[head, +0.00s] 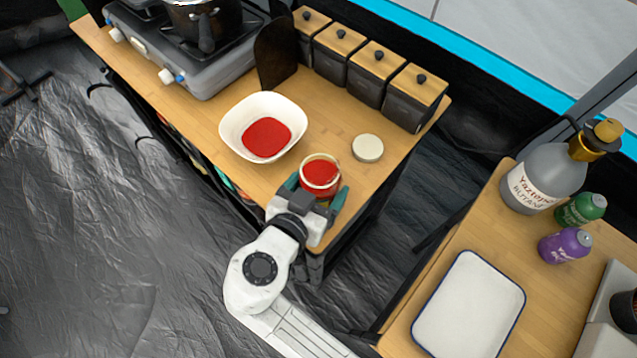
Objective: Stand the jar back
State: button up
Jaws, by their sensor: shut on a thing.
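An open glass jar (321,174) with red contents is at the right part of the wooden counter, near its front edge. It looks about upright; I cannot tell whether its base touches the counter. My gripper (319,190) is shut on the jar, one finger on each side, reaching from the front. A round pale lid (367,148) lies flat on the counter to the jar's upper right, apart from it. A white bowl (229,127) holding a red pool stands to the jar's upper left. The jar's lower part is partly hidden by my gripper.
A row of dark canisters with wooden lids (376,60) lines the counter's back. A stove (200,72) with a pot (208,20) is at the upper left. A second table at right bears a white tray (468,308), a butane bottle (540,178) and two cans. A gap separates the tables.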

jog(key=o, duration=1.4)
jog(key=shift+o, duration=0.2)
jog(key=shift+r+p, duration=0.25)
jog(key=shift+p, duration=0.1)
jog(key=b+v, duration=0.1)
jog(key=v, duration=1.1)
